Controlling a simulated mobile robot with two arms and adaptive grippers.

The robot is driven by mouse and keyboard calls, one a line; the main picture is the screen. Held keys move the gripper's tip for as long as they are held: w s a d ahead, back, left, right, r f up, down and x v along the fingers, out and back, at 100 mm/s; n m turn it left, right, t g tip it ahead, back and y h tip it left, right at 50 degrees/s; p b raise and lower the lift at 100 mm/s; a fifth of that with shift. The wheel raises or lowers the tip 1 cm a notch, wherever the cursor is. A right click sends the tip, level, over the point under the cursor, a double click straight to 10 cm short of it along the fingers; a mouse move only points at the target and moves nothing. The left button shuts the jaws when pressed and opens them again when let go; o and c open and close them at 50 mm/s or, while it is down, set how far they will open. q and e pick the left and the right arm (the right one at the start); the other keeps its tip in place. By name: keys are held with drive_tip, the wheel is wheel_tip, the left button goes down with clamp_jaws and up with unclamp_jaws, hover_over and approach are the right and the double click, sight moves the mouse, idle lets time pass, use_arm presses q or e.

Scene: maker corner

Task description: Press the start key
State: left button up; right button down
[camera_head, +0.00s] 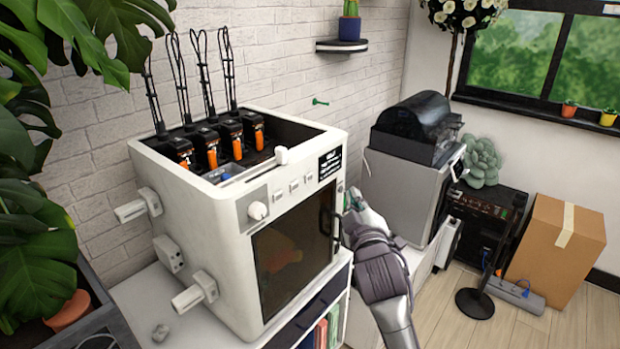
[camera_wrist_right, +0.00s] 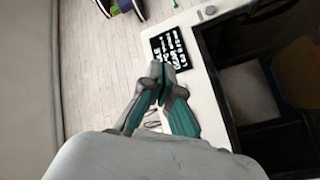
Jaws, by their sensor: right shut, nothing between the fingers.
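A white boxy machine (camera_head: 215,210) stands on a white cabinet, with a dark front window (camera_head: 285,255). Its front panel carries a round knob (camera_head: 257,210), several small pale keys (camera_head: 293,190) and a black label (camera_head: 330,163). I cannot tell which key is the start key; it may be hidden by my gripper. My right gripper (camera_head: 350,198) is shut and empty at the machine's right front edge. In the right wrist view, the shut fingertips (camera_wrist_right: 158,72) are beside the black label (camera_wrist_right: 170,48); I cannot tell whether they touch the machine. My left gripper is not in view.
A grey machine with a black top (camera_head: 415,130) stands to the right. A cardboard box (camera_head: 555,250) and a black stand (camera_head: 475,300) are on the floor. A large plant (camera_head: 30,210) fills the left edge. Open wooden floor (camera_head: 570,325) shows at lower right.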

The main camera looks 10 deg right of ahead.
sight(309, 178)
drive_tip(key=w+a+b, duration=0.4)
drive_tip(key=w+a, duration=0.1)
drive_tip(key=w, duration=0.2)
drive_tip(key=shift+a, duration=0.25)
idle(1.4)
drive_tip(key=shift+w+a, duration=0.25)
drive_tip(key=shift+w, duration=0.1)
drive_tip(key=shift+w+a, duration=0.2)
drive_tip(key=shift+w, duration=0.05)
idle(0.6)
idle(0.4)
drive_tip(key=shift+s+d+p, duration=0.45)
drive_tip(key=shift+s+p, duration=0.1)
drive_tip(key=shift+s, duration=0.1)
